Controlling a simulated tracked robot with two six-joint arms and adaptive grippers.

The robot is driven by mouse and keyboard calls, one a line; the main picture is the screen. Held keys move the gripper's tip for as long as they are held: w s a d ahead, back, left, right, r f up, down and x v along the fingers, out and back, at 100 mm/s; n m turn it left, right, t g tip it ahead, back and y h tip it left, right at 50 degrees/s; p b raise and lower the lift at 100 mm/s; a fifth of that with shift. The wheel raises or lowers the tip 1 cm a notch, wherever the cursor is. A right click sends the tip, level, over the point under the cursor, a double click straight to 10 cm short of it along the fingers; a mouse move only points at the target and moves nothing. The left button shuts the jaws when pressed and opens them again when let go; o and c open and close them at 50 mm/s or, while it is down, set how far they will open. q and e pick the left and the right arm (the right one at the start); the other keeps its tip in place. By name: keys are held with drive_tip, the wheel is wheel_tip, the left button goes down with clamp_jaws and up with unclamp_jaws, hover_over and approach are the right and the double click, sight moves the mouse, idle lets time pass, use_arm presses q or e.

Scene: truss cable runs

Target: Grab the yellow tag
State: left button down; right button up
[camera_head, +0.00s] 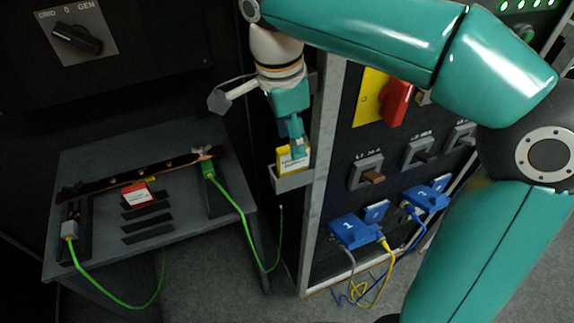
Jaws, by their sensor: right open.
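The yellow tag (287,163), with dark print on its face, stands in a small grey holder (293,183) on the side of the dark cabinet. My right gripper (297,150) comes down from above, with its teal fingers at the top of the tag and covering part of it. The gripper is open; I cannot tell whether its fingers touch the tag. My left gripper is not in view.
A grey side table (110,160) at left carries a red and white tag (137,194) and green cables (240,215). The cabinet front has a red switch (397,100) on a yellow plate and blue plugs (352,231) with hanging cables.

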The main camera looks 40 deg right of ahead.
sight(293, 164)
drive_tip(key=shift+s+d+f, duration=0.1)
drive_tip(key=shift+d+f, duration=0.05)
drive_tip(key=shift+f, duration=1.35)
clamp_jaws()
drive_tip(key=shift+r, duration=0.2)
